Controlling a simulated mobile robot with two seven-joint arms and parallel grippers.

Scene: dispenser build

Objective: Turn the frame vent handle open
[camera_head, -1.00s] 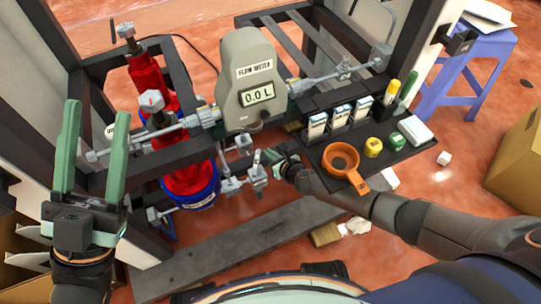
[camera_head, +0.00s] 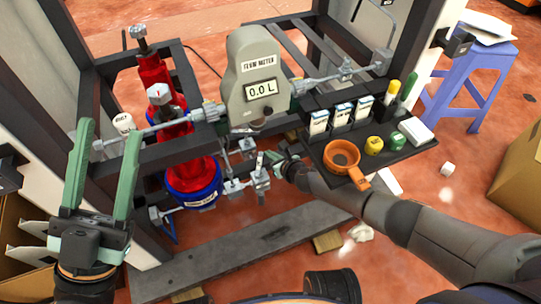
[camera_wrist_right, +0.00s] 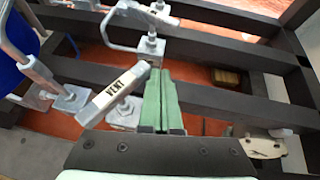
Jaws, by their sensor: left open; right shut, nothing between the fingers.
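The vent handle (camera_wrist_right: 113,92) is a light grey bar marked VENT, lying at a slant in the right wrist view. One end sits over a grey valve body (camera_wrist_right: 124,113). My right gripper (camera_wrist_right: 160,98) has its green fingers shut and empty, just right of the handle; I cannot tell whether they touch it. In the head view the handle (camera_head: 260,163) is small, and my right gripper (camera_head: 274,158) is close to its right side. My left gripper (camera_head: 109,135) is open and empty at the left, in front of the frame.
A grey flow meter (camera_head: 257,75) reading 0.0 L stands above the valves. Red cylinders (camera_head: 155,75) and a blue-rimmed container (camera_head: 193,195) are to the left. A black shelf (camera_head: 385,150) with an orange ring holder (camera_head: 342,156) is to the right. Dark frame beams (camera_wrist_right: 240,103) surround the valve.

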